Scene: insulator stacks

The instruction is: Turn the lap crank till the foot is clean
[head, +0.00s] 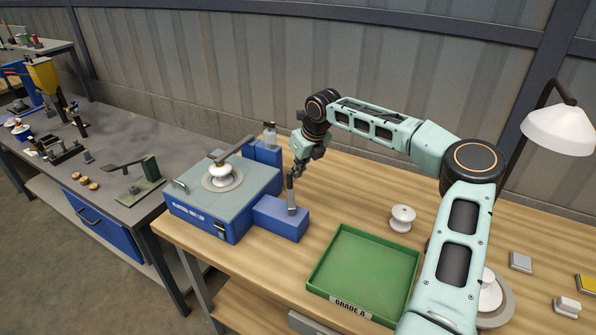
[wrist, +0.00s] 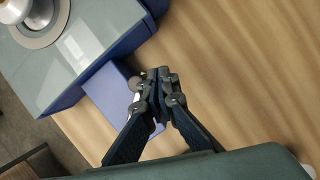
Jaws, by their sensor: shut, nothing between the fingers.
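The blue lap machine (head: 207,213) stands at the left end of the wooden bench. A white insulator (head: 222,174) sits on the round plate on its grey top, with a bar reaching over it. The crank (head: 291,192) stands upright on the blue side box (head: 281,220) at the machine's right. My gripper (head: 298,170) is shut and empty, just above and beside the crank's top; I cannot tell whether they touch. In the wrist view my gripper's fingers (wrist: 157,75) are closed together over the blue box (wrist: 112,90) and hide most of the crank. The insulator's foot is hidden.
A green tray (head: 318,284) labelled GRADE A lies in front, with a white insulator (head: 402,218) behind it. A lamp (head: 558,130) stands at right. Another bench (head: 120,140) with tools is at left. Bare wood lies behind the tray.

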